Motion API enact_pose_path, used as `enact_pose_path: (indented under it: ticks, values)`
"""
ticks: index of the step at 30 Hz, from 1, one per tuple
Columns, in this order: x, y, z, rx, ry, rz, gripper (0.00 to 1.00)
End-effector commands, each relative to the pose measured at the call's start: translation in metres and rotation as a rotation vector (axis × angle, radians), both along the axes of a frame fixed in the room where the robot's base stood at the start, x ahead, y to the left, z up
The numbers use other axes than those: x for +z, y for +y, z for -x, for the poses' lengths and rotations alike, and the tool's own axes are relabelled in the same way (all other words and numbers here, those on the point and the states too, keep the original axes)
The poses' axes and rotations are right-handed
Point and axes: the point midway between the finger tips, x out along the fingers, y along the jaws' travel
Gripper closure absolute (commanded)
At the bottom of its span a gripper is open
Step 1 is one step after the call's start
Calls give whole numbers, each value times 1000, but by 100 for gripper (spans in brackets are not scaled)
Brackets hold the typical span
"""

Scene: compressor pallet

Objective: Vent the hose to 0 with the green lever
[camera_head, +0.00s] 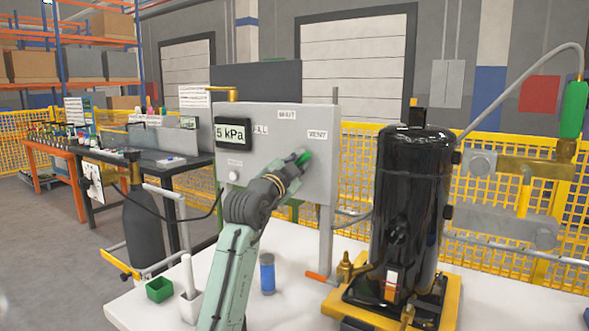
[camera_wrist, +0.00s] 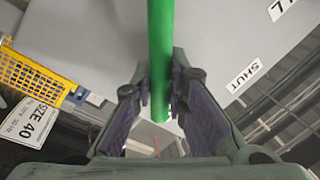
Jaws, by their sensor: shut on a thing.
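The green lever (camera_head: 303,157) is on the grey panel (camera_head: 285,128), near the VENT label (camera_head: 317,135). My gripper (camera_head: 297,163) is at the lever in the head view and hides part of it. In the wrist view the green lever (camera_wrist: 160,50) runs down between the two fingers of my gripper (camera_wrist: 158,105), which are shut on it. The labels FILL, SHUT and VENT show around the lever.
A black compressor (camera_head: 412,205) stands on a yellow base to the right of the panel. A blue can (camera_head: 267,273), a green box (camera_head: 159,290) and a white holder (camera_head: 190,303) are on the white table (camera_head: 300,312). A yellow mesh fence (camera_head: 355,165) runs behind.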

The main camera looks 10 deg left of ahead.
Motion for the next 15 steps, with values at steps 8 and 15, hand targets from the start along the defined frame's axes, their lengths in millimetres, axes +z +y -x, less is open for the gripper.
enact_pose_path:
  ticks: [8, 15]
  values:
    - [-2, -2, 1, -1, -16, -39, 100]
    - [-2, -2, 1, 0, -17, -41, 100]
